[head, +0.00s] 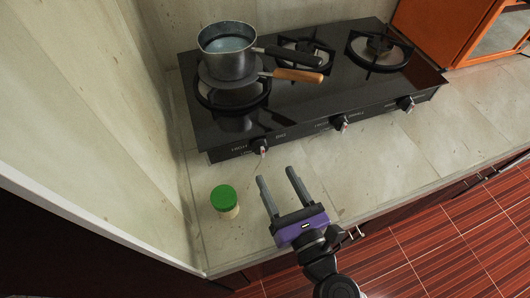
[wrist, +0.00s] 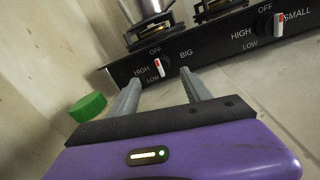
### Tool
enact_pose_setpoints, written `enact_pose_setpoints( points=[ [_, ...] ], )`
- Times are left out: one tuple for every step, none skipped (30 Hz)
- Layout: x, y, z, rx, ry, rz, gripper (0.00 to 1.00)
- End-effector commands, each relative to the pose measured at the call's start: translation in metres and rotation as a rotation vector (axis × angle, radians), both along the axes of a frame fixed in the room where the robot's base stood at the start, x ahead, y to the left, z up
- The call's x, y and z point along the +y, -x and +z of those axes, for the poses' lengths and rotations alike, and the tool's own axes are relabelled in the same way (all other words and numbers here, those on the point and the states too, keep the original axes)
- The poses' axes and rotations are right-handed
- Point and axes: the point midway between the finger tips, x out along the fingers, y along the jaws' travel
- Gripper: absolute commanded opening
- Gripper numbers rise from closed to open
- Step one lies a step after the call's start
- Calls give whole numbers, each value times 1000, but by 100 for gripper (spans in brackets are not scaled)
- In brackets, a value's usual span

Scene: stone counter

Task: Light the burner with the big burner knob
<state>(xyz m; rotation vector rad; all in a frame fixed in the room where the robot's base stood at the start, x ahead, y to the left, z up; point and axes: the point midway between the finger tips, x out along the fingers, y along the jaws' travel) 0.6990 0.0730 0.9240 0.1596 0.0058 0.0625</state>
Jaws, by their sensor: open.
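The black gas stove (head: 300,99) stands on the stone counter, with several knobs along its front. The big burner knob (head: 260,146) is at the left end of the front panel. The big burner (head: 231,95) is at the left, under the pots, and no flame shows. My gripper (head: 276,177) is open and empty, in front of the big knob and apart from it. In the wrist view its fingers (wrist: 160,82) point at the panel.
A saucepan (head: 229,57) with a dark handle sits over a pan with a wooden handle (head: 298,75) on the left burner. A green-lidded jar (head: 224,200) stands left of my gripper. A wall rises at left; an orange cabinet (head: 447,29) stands at back right.

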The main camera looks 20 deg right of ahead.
Motion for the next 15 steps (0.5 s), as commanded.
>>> enact_pose_setpoints(
  points=[
    [0, 0, 0, 1, -21, -1, 57],
    [0, -1, 0, 1, -32, -1, 57],
    [0, -2, 1, 2, -39, -1, 57],
    [0, -4, 1, 2, -41, -1, 57],
    [0, -6, 2, 2, -42, -1, 57],
    [0, -10, 2, 2, -42, -1, 57],
    [0, -13, 3, 1, -41, 0, 57],
    [1, -17, 4, 0, -41, -1, 57],
    [1, -23, 4, 1, -40, 0, 57],
    [2, -28, 5, 0, -40, -1, 57],
    [2, -32, 4, 0, -40, 1, 57],
    [3, -39, 4, -1, -40, 0, 57],
    [3, -43, 4, 1, -40, 0, 57],
    [3, -48, 4, 0, -39, 0, 57],
    [3, -53, 4, 0, -39, 0, 57]
  ],
)
